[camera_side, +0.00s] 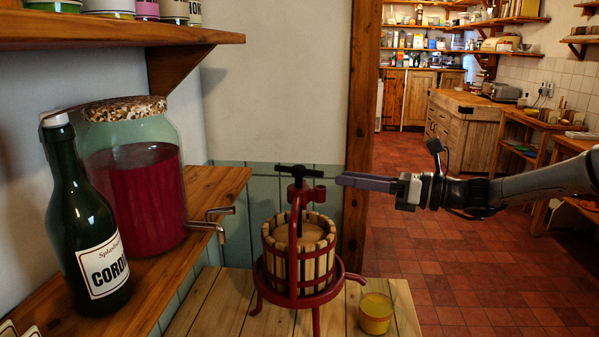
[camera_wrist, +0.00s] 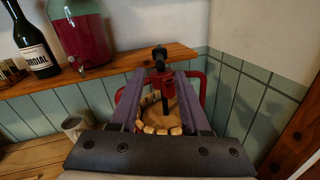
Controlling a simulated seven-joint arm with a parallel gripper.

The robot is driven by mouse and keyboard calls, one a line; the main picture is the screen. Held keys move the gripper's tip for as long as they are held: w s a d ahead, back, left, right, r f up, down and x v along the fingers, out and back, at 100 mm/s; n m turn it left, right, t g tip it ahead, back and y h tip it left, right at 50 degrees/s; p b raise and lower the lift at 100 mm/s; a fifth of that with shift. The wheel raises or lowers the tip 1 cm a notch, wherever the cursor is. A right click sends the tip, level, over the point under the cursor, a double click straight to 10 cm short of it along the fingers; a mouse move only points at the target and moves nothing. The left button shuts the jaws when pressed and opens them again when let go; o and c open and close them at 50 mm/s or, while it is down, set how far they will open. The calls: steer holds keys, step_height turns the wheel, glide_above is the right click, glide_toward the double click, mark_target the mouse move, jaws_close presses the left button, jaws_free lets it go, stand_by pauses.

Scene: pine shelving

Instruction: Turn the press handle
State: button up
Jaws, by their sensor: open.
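The press (camera_side: 300,250) is a slatted wooden tub in a dark red frame, standing on a pale plank top. Its black T-shaped handle (camera_side: 298,170) sits upright on the screw above the tub. My gripper (camera_side: 342,181) is to the right of the handle, roughly level with it and apart from it. In the wrist view my gripper (camera_wrist: 162,72) is open, its two purple fingers spread with nothing held. The handle (camera_wrist: 159,53) shows just beyond the fingertips, between their lines, seen nearly end-on. The fingers hide parts of the tub's sides.
A wooden shelf (camera_side: 190,210) at left holds a green bottle (camera_side: 90,230) and a big jar of red liquid (camera_side: 140,185) with a metal tap. A wooden post (camera_side: 358,140) rises behind.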

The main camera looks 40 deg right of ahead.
mark_target(299, 172)
steer(key=x, duration=1.1)
jaws_close()
